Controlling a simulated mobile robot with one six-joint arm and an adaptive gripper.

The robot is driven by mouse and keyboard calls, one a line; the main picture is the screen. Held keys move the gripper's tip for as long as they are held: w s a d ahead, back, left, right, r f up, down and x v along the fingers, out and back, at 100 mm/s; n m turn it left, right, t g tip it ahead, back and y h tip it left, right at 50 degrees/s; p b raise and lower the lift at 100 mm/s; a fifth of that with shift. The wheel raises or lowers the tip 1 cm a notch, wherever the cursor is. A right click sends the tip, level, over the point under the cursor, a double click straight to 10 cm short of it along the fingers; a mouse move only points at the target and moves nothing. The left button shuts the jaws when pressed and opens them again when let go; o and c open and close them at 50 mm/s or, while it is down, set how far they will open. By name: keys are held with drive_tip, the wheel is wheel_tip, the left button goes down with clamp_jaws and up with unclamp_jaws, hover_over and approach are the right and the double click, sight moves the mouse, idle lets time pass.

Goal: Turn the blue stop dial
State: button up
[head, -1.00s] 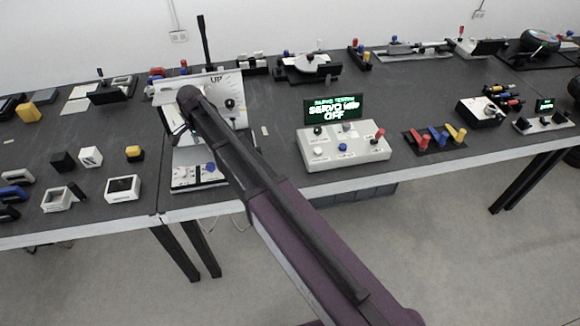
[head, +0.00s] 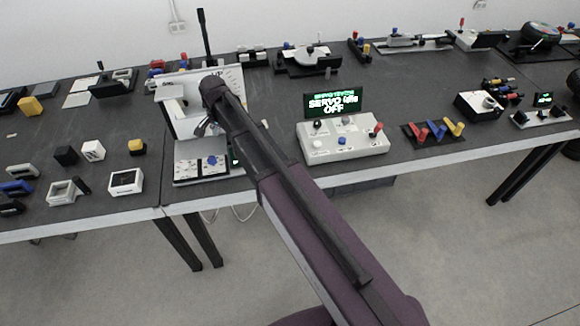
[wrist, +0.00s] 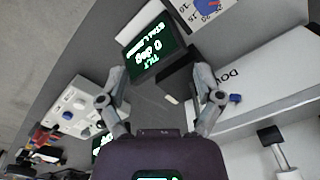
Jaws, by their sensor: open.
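A blue dial (head: 212,160) sits on a low white panel (head: 190,172) at the table's front edge in the head view. In the wrist view a blue dial (wrist: 207,6) on a white panel with printed scale numbers is cut by the top edge. A smaller blue knob (wrist: 235,98) stands beside the lettering on a white plate; I cannot tell which blue part is the stop dial. My gripper (wrist: 155,88) is open and empty, with its fingers apart over the table near a screen reading TILT 0 deg (wrist: 150,48). It is not touching the blue dial.
A tall white panel device (head: 175,88) stands behind the low panel, partly hidden by my arm. The servo tester box (head: 345,145) is to the right, with red, blue and yellow levers (head: 433,130) beyond it. Small blocks and frames lie to the left.

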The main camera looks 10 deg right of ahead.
drive_tip(key=s+d+f+n+b, duration=0.2)
drive_tip(key=s+d+n, duration=0.1)
drive_tip(key=s+d, duration=0.4)
drive_tip(key=s+d+f+n+b, duration=0.1)
drive_tip(key=s+d+f+n, duration=0.1)
drive_tip(key=s+d, duration=0.5)
drive_tip(key=shift+d+n+b, duration=0.4)
drive_tip(key=shift+d+n, duration=0.1)
drive_tip(key=shift+d, duration=2)
drive_tip(key=shift+n, duration=0.8)
drive_tip(key=s+d, duration=0.1)
drive_tip(key=s, duration=0.1)
drive_tip(key=s+d, duration=0.2)
drive_tip(key=shift+s+d, duration=0.15)
drive_tip(key=shift+d, duration=0.05)
drive_tip(key=shift+c, duration=0.2)
